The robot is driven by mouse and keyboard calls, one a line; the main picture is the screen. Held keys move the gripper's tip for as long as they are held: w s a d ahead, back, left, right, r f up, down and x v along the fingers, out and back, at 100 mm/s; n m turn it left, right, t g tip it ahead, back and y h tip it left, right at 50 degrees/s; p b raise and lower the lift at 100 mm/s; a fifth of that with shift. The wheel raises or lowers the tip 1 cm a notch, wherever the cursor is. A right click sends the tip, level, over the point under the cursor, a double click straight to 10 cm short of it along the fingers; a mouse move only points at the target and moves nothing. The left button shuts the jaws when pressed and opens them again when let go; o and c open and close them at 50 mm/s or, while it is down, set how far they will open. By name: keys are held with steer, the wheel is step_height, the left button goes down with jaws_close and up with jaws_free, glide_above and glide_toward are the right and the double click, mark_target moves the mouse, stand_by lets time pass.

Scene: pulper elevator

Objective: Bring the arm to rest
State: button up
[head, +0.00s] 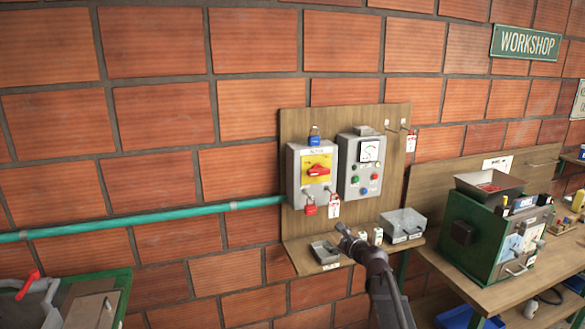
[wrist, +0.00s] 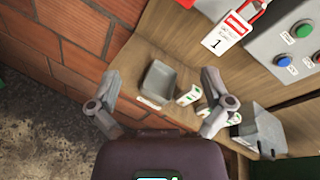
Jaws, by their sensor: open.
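My gripper (head: 350,240) is in front of the small shelf below the wooden board in the head view, with my dark arm reaching up to it from the bottom edge. In the wrist view my gripper (wrist: 160,88) has its two fingers spread wide apart, with nothing held between them. A small grey tray (wrist: 157,82) shows beyond and between the fingers. Green-and-white items (wrist: 188,96) lie beside it, partly behind the right finger. The exact gap between the fingertips and the shelf cannot be told.
A wooden board (head: 290,122) carries a yellow-and-red switch box (head: 305,190) and a meter box (head: 355,185). A red padlock (head: 310,209) and tag hang there. A green machine (head: 470,240) stands on the right bench.

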steer(key=s+a+f+n+g+h, duration=0.2)
steer(key=s+a+f+n+g, duration=0.2)
steer(key=s+f+n+g, duration=0.65)
steer(key=s+d+f+n+g+h, duration=0.1)
steer(key=s+d+f+n+h, duration=0.1)
steer(key=s+n, duration=0.4)
steer(key=s+d+f+n+g+h, duration=0.2)
steer(key=s+n, duration=0.5)
steer(key=s, duration=0.7)
steer(key=shift+d+f+h+b, duration=0.35)
steer(key=shift+d+f+h, duration=0.45)
steer(key=shift+d, duration=0.4)
steer(key=shift+w+r, duration=0.1)
steer(key=c, duration=0.6)
steer(key=shift+a, duration=0.1)
